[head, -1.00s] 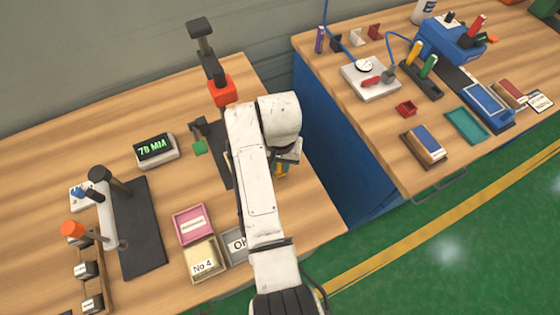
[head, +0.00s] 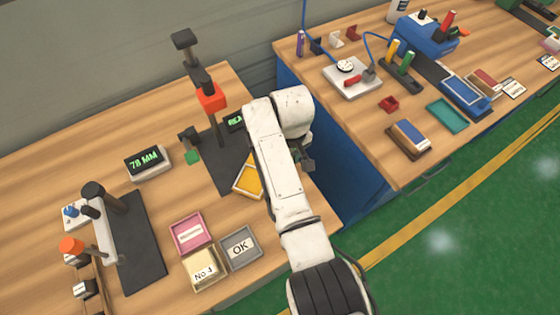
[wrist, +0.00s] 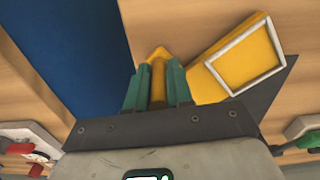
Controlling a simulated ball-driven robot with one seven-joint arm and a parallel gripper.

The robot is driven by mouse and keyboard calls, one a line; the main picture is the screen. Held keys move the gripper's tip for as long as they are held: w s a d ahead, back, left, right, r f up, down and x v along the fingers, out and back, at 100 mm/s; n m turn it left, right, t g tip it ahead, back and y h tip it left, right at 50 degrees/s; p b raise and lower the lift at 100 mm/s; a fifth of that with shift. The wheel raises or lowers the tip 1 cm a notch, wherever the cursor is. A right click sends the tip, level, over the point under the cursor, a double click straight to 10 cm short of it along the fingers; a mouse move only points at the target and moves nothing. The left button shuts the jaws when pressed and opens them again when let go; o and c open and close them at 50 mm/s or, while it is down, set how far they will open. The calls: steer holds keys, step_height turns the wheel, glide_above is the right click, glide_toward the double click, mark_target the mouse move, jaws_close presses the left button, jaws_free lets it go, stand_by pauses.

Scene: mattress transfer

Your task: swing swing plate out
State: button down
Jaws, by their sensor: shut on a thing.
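The swing plate (head: 249,180) is yellow with a pale rectangular border. It lies at the right end of the near bench, partly hidden by my arm. In the wrist view the yellow plate (wrist: 240,62) extends up and right from the jaws. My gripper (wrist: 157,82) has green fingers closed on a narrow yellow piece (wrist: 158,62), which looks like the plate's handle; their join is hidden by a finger. In the head view my arm hides the fingertips.
A press with a red-orange block (head: 211,98) stands behind the plate. A pink tray (head: 190,233), a "No 4" tray (head: 203,270) and a grey "OK" tray (head: 240,248) lie left of my arm. A blue-sided gap separates this bench from the right bench (head: 370,160).

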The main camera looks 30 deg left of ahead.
steer(key=w+n+b, duration=0.1)
steer(key=w+n, duration=0.2)
steer(key=n, duration=0.1)
steer(key=shift+w+d+n, duration=0.1)
steer(key=shift+w+n, duration=0.05)
steer(key=shift+n, duration=0.15)
steer(key=shift+w+a+n+b, duration=0.25)
steer(key=shift+w+n+b, duration=0.4)
steer(key=shift+n+b, duration=0.35)
steer(key=shift+w+a+n+b, duration=0.25)
steer(key=shift+w+n+b, duration=0.45)
steer(key=shift+n, duration=0.4)
steer(key=shift+r, duration=0.1)
steer(key=c, duration=1)
jaws_free()
step_height(320, 180, up, 11)
steer(key=shift+f, duration=0.15)
